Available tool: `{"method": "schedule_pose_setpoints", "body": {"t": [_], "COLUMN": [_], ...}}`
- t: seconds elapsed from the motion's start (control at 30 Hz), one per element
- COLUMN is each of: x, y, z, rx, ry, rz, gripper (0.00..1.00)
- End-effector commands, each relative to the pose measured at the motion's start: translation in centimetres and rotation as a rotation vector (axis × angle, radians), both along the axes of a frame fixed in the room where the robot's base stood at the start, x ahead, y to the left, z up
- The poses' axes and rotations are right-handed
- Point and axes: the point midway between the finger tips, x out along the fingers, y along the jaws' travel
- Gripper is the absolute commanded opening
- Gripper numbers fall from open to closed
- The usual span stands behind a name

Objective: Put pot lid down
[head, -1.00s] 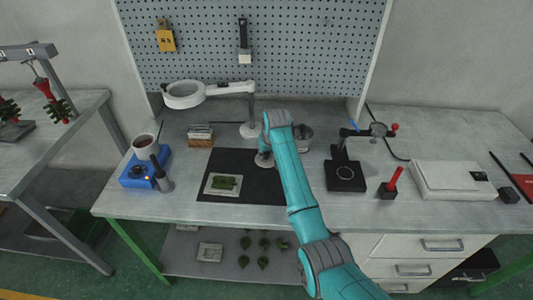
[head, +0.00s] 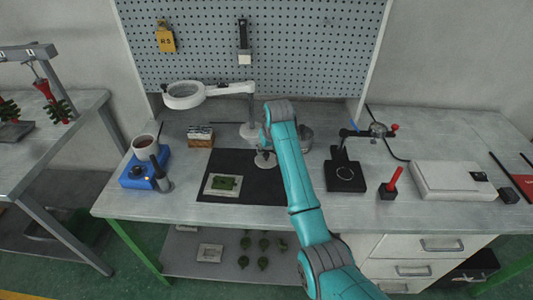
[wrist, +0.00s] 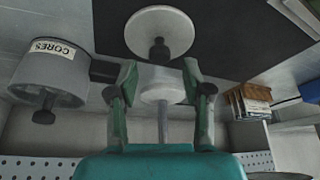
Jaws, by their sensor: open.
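The pot lid is a pale round disc with a dark knob. It lies on the black mat near its back edge in the head view (head: 265,159), and also shows in the wrist view (wrist: 160,30). My gripper (wrist: 159,68) is open and empty, its fingers on either side of the knob's line and apart from it. In the head view my arm hides most of the gripper, above and behind the lid. The grey pot labelled CORES (wrist: 48,78) stands beside the lid; in the head view it (head: 305,138) is partly behind my arm.
The lamp's white base (head: 250,131) stands close behind the lid. A pale block with a green piece (head: 224,183) lies on the black mat (head: 258,190). A small box of cards (head: 200,136) is to the left, a black stand (head: 345,175) to the right.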

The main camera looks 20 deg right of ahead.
Motion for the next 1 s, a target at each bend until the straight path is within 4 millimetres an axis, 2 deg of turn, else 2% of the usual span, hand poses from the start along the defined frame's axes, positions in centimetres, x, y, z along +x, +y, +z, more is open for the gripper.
{"method": "schedule_pose_setpoints", "body": {"t": [0.03, 0.2, 0.4, 0.6, 1.0], "x": [-0.4, -1.6, -2.7, -3.1, -3.1], "y": [0.0, -0.1, -0.2, -0.3, -0.3], "z": [1.1, 4.2, 6.6, 7.4, 7.4], "rx": [0.000, 0.000, 0.000, 0.000, 0.000], "ry": [-0.004, -0.003, -0.001, 0.000, 0.000], "rz": [0.000, 0.000, 0.000, 0.000, 0.000], "gripper": [0.50, 0.50, 0.50, 0.50, 0.50]}}
